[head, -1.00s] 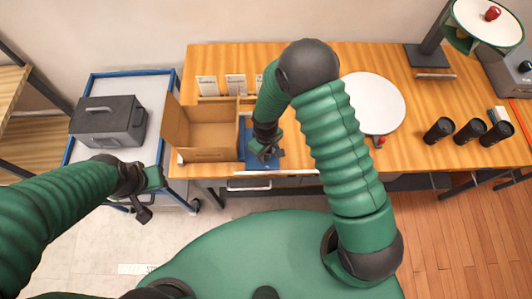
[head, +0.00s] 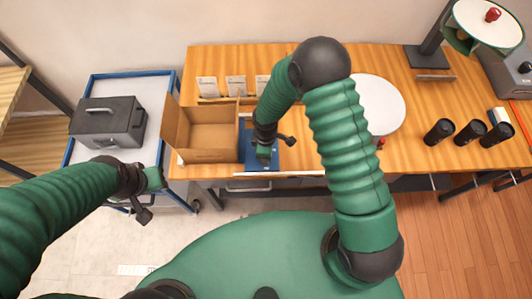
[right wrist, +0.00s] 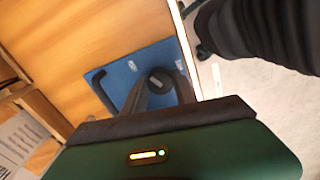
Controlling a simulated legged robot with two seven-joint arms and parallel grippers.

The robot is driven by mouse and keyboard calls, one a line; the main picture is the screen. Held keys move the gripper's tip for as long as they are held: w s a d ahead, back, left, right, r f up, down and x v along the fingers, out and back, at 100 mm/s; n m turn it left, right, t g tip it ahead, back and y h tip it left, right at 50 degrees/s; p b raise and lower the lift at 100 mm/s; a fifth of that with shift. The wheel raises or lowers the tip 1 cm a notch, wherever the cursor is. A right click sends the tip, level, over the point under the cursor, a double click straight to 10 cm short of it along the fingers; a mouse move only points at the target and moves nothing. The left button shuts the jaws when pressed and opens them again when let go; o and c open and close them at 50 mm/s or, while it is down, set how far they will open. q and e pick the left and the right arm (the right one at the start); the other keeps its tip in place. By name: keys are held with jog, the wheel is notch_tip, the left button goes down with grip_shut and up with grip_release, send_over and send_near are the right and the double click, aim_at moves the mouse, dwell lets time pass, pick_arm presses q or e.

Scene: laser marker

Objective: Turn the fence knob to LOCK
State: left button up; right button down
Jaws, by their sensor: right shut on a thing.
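A blue fence plate (right wrist: 128,70) lies on the wooden table. It also shows in the head view (head: 262,166), partly covered by my right gripper. A dark round knob (right wrist: 161,80) stands on the plate. My right gripper (head: 264,152) is over the plate, its two dark fingers (right wrist: 161,88) around the knob and shut on it. Two small white labels are on the plate, one on each side of the knob, too small to read. My left gripper (head: 150,196) is open and empty in front of the blue-framed cart.
An open cardboard box (head: 208,128) stands just left of the plate. A white disc (head: 378,104) lies to the right. Several black cups (head: 470,133) stand at the right. A dark metal case (head: 108,121) sits on the cart (head: 152,92).

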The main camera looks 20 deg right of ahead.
jog(key=shift+w+a, duration=0.1)
jog(key=shift+w, duration=0.15)
jog(key=c, duration=1)
grip_release()
notch_tip(320, 180, up, 17)
jog(key=b, duration=0.1)
jog(key=shift+f, duration=0.15)
